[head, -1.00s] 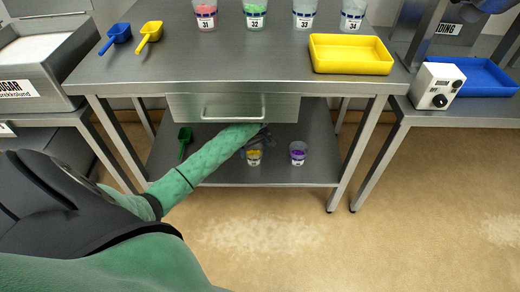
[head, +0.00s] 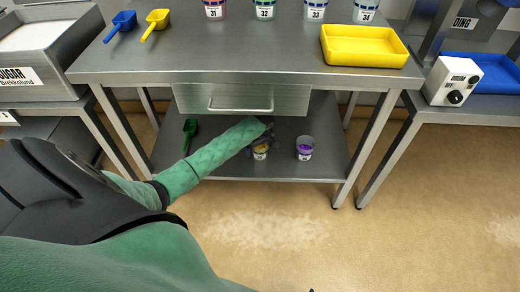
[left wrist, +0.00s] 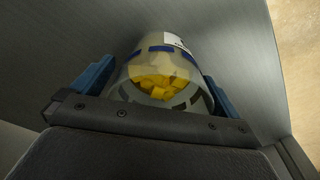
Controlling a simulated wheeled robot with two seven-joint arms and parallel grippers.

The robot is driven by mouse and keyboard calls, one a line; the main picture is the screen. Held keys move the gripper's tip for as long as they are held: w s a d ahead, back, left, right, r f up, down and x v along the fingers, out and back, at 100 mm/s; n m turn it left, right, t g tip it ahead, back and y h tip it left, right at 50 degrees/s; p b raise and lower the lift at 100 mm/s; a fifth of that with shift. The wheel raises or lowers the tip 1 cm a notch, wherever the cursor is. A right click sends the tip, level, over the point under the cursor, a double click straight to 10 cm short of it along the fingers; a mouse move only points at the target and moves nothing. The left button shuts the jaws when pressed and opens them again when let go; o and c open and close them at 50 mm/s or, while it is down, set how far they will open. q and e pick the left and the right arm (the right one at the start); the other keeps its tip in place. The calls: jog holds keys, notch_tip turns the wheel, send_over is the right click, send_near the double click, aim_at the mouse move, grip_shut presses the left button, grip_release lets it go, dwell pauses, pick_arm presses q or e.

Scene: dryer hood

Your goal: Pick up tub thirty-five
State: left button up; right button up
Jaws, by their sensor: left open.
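A clear tub with yellow cubes (head: 260,151) stands on the lower shelf under the drawer. Its label is too small to read surely. A similar tub with purple contents (head: 305,148) stands to its right. My left arm reaches under the table, and my left gripper (head: 264,138) is at the yellow-cube tub, partly covering it. In the left wrist view the tub (left wrist: 158,92) lies between the two blue fingers of my open left gripper (left wrist: 158,88). Whether the fingers touch its wall cannot be told. My right gripper is not in view.
The drawer (head: 228,98) hangs above my left forearm. A green scoop (head: 189,130) lies on the lower shelf (head: 225,168) at left. Several tubs, two scoops and a yellow tray (head: 364,47) are on the tabletop. The floor in front is clear.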

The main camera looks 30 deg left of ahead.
pick_arm(q)
jog(key=shift+f, duration=0.1)
jog(key=shift+c, duration=0.4)
jog(key=c, duration=1)
jog(key=shift+c, duration=0.2)
